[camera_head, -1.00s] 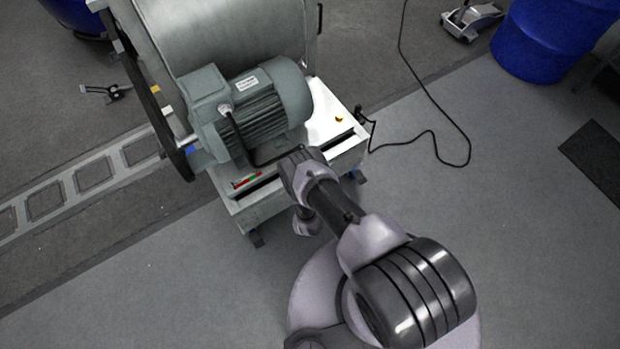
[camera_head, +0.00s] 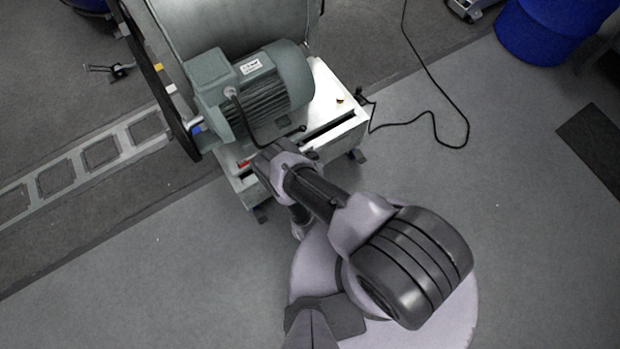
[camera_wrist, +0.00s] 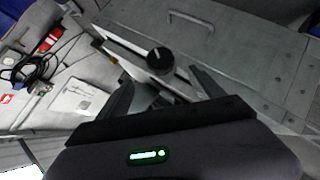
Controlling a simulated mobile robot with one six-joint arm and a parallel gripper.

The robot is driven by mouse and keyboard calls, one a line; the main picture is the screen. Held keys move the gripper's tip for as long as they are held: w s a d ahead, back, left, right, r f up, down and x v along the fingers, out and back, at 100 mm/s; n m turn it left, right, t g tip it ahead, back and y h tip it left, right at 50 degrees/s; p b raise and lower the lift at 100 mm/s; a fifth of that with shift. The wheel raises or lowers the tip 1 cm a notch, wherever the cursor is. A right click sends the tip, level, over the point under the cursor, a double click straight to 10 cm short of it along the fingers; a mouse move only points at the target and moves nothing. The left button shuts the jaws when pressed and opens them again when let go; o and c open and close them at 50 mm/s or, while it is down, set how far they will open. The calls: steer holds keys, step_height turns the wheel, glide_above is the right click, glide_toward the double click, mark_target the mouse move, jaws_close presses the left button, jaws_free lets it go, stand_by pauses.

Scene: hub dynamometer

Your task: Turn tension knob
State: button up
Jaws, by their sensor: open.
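A round black knob (camera_wrist: 160,58) with a white pointer line shows in the wrist view, on a light panel just beyond my fingers. My gripper (camera_wrist: 163,82) is open, one dark finger to the left below the knob and one to the right. The fingers appear empty, and I cannot tell whether either touches the knob. In the head view my wrist hangs over the front edge of the white machine base (camera_head: 325,95). My fingers and the knob are hidden there.
A grey-green motor (camera_head: 255,85) with a black bent bar (camera_head: 270,142) sits on the base. A large drum (camera_head: 230,20) stands behind it. A black cable (camera_head: 437,75) lies to the right, near a blue barrel (camera_head: 545,30).

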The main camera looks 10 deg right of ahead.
steer(key=p+v, duration=0.1)
steer(key=v, duration=0.4)
steer(key=shift+s+a+r, duration=0.1)
steer(key=shift+s, duration=0.25)
steer(key=shift+w, duration=0.1)
